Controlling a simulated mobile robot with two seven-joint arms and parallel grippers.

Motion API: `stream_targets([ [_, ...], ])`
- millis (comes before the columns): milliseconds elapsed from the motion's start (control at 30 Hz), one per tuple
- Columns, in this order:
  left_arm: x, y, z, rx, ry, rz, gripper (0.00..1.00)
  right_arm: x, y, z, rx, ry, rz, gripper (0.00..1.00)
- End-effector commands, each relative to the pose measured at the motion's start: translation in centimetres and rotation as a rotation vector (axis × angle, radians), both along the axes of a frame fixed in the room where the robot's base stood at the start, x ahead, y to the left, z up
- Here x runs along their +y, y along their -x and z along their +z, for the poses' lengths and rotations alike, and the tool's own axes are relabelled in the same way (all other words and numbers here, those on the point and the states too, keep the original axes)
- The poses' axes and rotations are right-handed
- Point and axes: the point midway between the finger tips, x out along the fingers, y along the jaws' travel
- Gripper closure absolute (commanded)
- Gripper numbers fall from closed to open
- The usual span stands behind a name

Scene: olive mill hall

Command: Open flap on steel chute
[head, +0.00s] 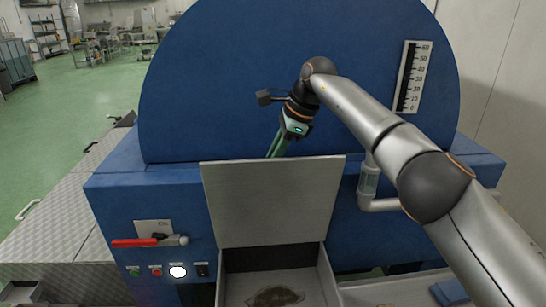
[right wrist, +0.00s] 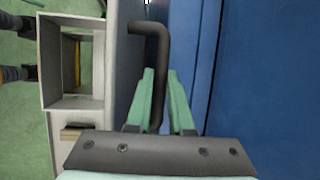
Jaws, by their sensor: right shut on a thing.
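The grey steel flap (head: 272,205) stands raised, close to upright, in front of the blue machine. Below it the steel chute (head: 325,275) is open, with a dark patch of material (head: 276,297) on its floor. My right gripper (head: 276,152) reaches down behind the flap's top edge, its fingertips partly hidden there. In the right wrist view its green fingers (right wrist: 160,82) are shut on a dark bent bar handle (right wrist: 158,42) beside the grey flap panel (right wrist: 118,75). The handle is hidden in the head view. My left gripper is not in view.
The blue machine housing (head: 230,80) rises close behind the gripper. A scale plate (head: 412,78) and a pipe with a sight glass (head: 369,185) are on the right. A red-handled lever (head: 140,242) and several buttons (head: 156,271) are at lower left.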

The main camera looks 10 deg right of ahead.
Motion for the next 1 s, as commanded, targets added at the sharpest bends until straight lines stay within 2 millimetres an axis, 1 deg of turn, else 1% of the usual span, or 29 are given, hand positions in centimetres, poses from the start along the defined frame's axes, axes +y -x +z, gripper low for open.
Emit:
stream_targets([
  [33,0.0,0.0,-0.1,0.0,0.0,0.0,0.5,-0.4,0.1,-0.8,0.013,0.011,-0.007,1.0],
  [200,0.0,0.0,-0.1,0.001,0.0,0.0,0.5,-0.4,0.1,-0.8,0.013,0.011,-0.007,1.0],
  [233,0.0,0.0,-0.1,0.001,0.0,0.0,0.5,-0.4,0.1,-0.8,0.013,0.011,-0.007,0.77],
  [467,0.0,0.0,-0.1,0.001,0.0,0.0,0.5,-0.2,0.1,-0.4,0.008,0.005,-0.003,0.51],
  [833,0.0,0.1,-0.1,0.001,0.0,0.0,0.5,-0.1,0.1,0.1,0.003,0.002,-0.001,0.5],
  [967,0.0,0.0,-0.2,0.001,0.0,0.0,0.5,-0.7,0.3,1.5,0.001,0.002,-0.002,0.5],
  [1000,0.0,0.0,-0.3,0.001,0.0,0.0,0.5,-1.0,0.5,2.1,0.0,0.002,-0.003,0.5],
])
